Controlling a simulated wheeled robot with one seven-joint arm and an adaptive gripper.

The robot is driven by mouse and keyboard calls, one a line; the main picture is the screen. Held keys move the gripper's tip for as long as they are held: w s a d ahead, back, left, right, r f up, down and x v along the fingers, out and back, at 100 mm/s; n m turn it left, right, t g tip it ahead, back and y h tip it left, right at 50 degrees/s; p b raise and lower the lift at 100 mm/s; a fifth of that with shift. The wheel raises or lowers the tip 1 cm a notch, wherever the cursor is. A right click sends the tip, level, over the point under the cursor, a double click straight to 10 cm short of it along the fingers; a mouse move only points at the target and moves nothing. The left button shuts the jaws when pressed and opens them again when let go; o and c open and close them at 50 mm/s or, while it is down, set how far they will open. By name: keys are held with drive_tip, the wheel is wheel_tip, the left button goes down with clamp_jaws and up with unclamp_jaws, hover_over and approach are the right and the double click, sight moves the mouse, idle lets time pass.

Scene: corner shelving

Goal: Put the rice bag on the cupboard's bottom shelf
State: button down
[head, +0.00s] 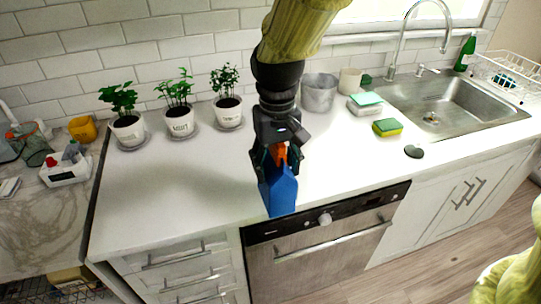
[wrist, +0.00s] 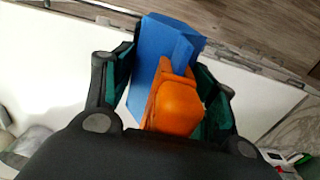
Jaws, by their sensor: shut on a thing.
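My gripper (head: 277,158) hangs over the front edge of the white counter, pointing down. It is shut on a blue, box-like item with an orange top (head: 281,192). In the wrist view my gripper's fingers (wrist: 166,88) sit on both sides of the orange part, and the blue body (wrist: 165,48) reaches out beyond them. No label shows, so I cannot tell whether this is the rice bag. White cupboard doors (head: 440,205) under the sink are closed. No open cupboard shelf shows in either view.
An oven (head: 320,255) is below the held item, with drawers (head: 185,275) to its left. Three potted plants (head: 180,122) stand at the back. A grey pot (head: 319,92), sponges (head: 387,127) and a sink (head: 440,105) are right. The counter's left front is clear.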

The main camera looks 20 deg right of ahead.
drive_tip(key=w+d+f+p, duration=0.2)
drive_tip(key=w, duration=0.5)
drive_tip(key=w+d+f+p, duration=0.2)
drive_tip(key=w, duration=0.6)
drive_tip(key=shift+w+d+f, duration=0.15)
drive_tip(key=shift+d+f, duration=0.1)
drive_tip(key=shift+f, duration=0.15)
drive_tip(key=shift+f, duration=0.1)
drive_tip(key=shift+c, duration=2.4)
unclamp_jaws()
